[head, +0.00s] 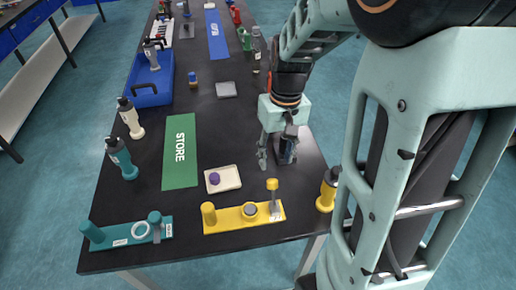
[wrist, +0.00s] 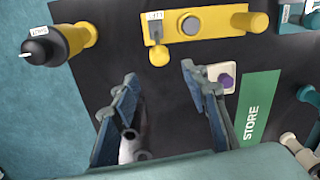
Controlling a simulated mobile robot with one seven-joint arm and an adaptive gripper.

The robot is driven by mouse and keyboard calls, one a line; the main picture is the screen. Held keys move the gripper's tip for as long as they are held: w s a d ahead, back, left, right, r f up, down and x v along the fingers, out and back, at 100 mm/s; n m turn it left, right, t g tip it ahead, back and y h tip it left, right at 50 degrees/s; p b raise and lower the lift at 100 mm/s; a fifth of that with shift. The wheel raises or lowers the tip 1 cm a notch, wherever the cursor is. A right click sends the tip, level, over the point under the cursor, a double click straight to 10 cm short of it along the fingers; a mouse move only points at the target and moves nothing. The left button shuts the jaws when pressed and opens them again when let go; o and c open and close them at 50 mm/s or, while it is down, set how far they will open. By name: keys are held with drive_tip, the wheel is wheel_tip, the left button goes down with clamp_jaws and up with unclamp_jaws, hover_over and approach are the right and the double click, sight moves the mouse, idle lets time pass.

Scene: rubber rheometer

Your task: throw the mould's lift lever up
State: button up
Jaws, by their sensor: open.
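The yellow mould plate (head: 230,220) lies near the table's front edge. It carries a round grey disc (head: 249,210), a yellow post at its left end and a lift lever with a grey shaft and yellow knob (head: 272,184) at its right end. In the wrist view the knob (wrist: 159,56) shows just past the edge of the yellow plate (wrist: 215,20); I cannot tell the lever's exact tilt. My gripper (head: 273,152) is behind the lever, apart from it. In the wrist view my gripper (wrist: 160,80) is open, with the knob ahead between the fingertip lines.
A teal mould plate (head: 128,233) lies to the left. A pale tray with a purple piece (head: 214,178) is behind the yellow plate, beside the green STORE mat (head: 180,150). A yellow bottle (head: 328,190) stands right.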

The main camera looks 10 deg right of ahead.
sight(273, 181)
drive_tip(key=f, duration=1)
drive_tip(key=shift+s+a+f, duration=0.1)
drive_tip(key=shift+a+f, duration=0.05)
drive_tip(key=shift+a, duration=0.05)
clamp_jaws()
